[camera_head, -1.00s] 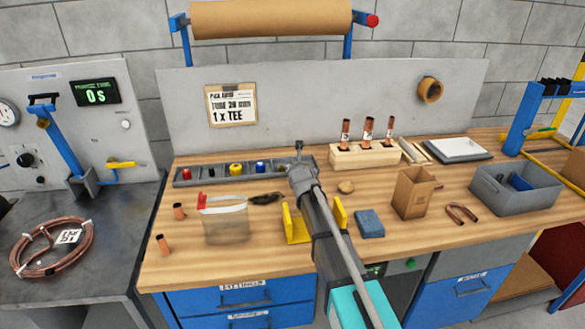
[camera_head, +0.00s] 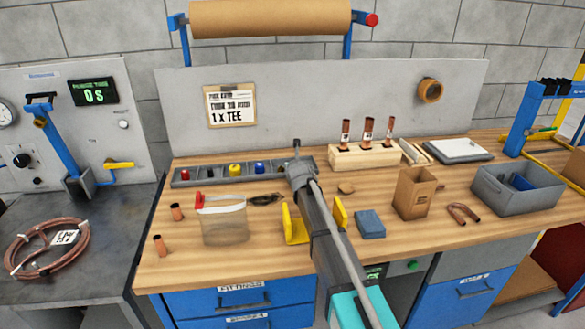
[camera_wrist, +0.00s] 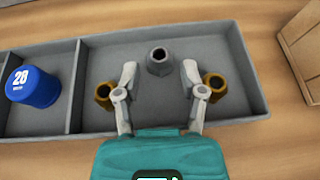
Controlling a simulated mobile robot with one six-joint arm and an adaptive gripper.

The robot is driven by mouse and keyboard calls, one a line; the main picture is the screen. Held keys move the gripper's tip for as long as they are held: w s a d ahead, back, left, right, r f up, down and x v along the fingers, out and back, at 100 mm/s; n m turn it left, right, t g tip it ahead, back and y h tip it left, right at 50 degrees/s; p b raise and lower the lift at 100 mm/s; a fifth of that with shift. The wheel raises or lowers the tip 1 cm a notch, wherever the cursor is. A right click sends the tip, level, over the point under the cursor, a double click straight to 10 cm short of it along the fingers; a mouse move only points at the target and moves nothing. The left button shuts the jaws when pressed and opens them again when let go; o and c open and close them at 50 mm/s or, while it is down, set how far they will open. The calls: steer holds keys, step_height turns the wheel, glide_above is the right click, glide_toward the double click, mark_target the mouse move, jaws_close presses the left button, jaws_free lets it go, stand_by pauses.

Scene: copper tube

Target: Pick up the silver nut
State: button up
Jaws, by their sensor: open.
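The silver nut (camera_wrist: 160,61) sits in the right-hand compartment of the grey divided tray (camera_wrist: 255,88) in the wrist view. It stands between two brass fittings, one at left (camera_wrist: 104,94) and one at right (camera_wrist: 215,87). My gripper (camera_wrist: 160,80) is open and empty, its two fingers apart, with the nut just beyond and between the fingertips. In the head view my gripper (camera_head: 298,160) is over the right end of the tray (camera_head: 216,175) and hides the nut.
A blue cap marked 28 (camera_wrist: 33,86) stands in the neighbouring compartment, behind a divider. A wooden block with copper tubes (camera_head: 365,157) stands right of the tray. A clear bag (camera_head: 224,220), yellow stand (camera_head: 296,224) and blue block (camera_head: 370,223) lie in front.

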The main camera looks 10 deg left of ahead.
steer(key=shift+w+a+f, duration=0.1)
steer(key=shift+w+f, duration=0.1)
steer(key=shift+w, duration=0.25)
jaws_close()
stand_by(0.3)
